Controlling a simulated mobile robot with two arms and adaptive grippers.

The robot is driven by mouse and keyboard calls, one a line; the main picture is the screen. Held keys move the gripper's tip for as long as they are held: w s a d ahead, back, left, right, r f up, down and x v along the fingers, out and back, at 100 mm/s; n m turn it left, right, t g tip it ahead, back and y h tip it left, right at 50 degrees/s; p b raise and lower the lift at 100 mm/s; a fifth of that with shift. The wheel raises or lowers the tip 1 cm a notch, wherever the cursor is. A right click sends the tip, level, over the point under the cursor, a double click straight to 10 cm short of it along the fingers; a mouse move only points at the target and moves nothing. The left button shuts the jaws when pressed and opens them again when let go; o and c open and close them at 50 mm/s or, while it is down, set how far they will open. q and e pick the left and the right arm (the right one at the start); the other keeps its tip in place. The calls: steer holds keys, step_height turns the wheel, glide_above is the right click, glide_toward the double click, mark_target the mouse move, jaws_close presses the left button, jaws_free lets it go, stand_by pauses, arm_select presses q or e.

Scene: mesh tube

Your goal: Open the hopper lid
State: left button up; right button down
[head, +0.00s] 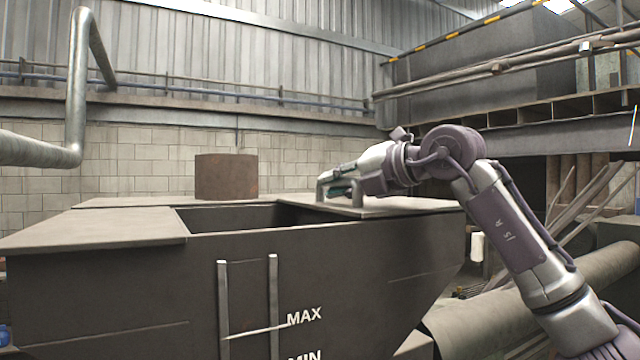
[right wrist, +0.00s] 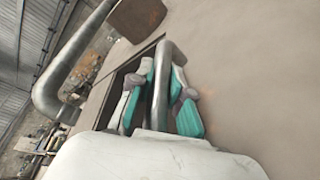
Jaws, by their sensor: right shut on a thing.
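The hopper (head: 130,290) is a large dark grey box with a MAX mark on its front. Its flat lid (head: 410,206) lies over the right part of the top, and a dark rectangular opening (head: 240,218) shows to the left of it. A grey bar handle (head: 357,194) stands on the lid. My right gripper (head: 340,190) is at this handle. In the right wrist view its teal-padded fingers (right wrist: 160,100) sit on both sides of the handle (right wrist: 160,70), shut on it. The lid surface (right wrist: 250,70) fills the right of that view. My left gripper is not in view.
A flat top plate (head: 100,226) covers the hopper's left part. A rusty brown cylinder (head: 226,177) stands at the back edge of the top. A bent grey pipe (head: 77,90) is at the far left. Pipes and beams (head: 500,70) crowd the right side.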

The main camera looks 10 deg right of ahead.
steer(key=shift+d, duration=0.15)
steer(key=c, duration=1.4)
jaws_free()
steer(key=shift+o, duration=0.2)
steer(key=shift+s+d, duration=0.1)
steer(key=shift+d, duration=0.05)
step_height(320, 180, up, 3)
glide_above(400, 209)
steer(key=shift+f, duration=0.2)
